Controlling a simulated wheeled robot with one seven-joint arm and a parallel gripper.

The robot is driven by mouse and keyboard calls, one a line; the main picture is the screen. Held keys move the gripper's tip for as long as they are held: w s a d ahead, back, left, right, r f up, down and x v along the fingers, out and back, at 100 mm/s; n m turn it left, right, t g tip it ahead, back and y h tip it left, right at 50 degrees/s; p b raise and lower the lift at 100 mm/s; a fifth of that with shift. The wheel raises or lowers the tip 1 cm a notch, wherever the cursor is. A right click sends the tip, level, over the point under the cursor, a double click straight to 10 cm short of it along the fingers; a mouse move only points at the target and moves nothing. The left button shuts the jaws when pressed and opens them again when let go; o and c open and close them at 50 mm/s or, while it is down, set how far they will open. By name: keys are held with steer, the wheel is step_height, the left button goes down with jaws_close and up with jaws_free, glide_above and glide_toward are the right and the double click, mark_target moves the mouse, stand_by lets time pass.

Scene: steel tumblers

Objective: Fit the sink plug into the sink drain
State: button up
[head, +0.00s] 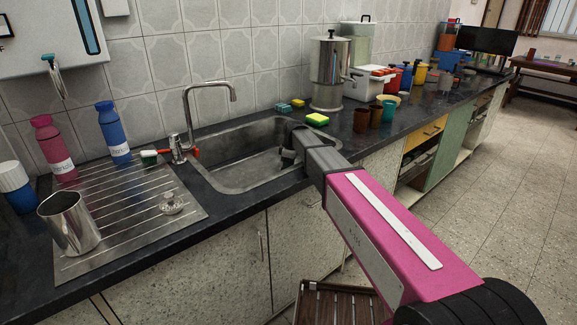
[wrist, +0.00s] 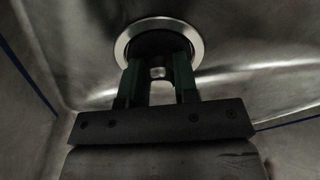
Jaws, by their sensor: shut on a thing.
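My gripper (head: 288,156) reaches down into the steel sink (head: 238,183), at its right side. In the wrist view my gripper (wrist: 158,70) has its two green fingers close together over the drain. They are shut on the sink plug, whose small pale grip (wrist: 157,73) shows between them. The sink drain (wrist: 122,46) is a bright metal ring around a dark middle. The fingers and the plug line up with this middle. The plug's body is dark and hard to tell from the opening, so I cannot tell whether it is seated. The head view hides the drain.
A metal strainer (head: 172,203) and a steel tumbler (head: 69,222) stand on the ribbed drainboard (head: 125,238). The faucet (head: 187,120) rises behind the sink. A yellow-green sponge (head: 317,119) and brown cups (head: 362,120) stand right of it. The sink walls surround my gripper.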

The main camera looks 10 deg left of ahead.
steer(key=o, duration=0.9)
steer(key=shift+f, duration=0.1)
steer(key=r, duration=0.4)
steer(key=d+r, duration=0.1)
steer(key=r, duration=0.7)
steer(key=shift+s+d+r, duration=0.1)
steer(key=shift+d, duration=0.15)
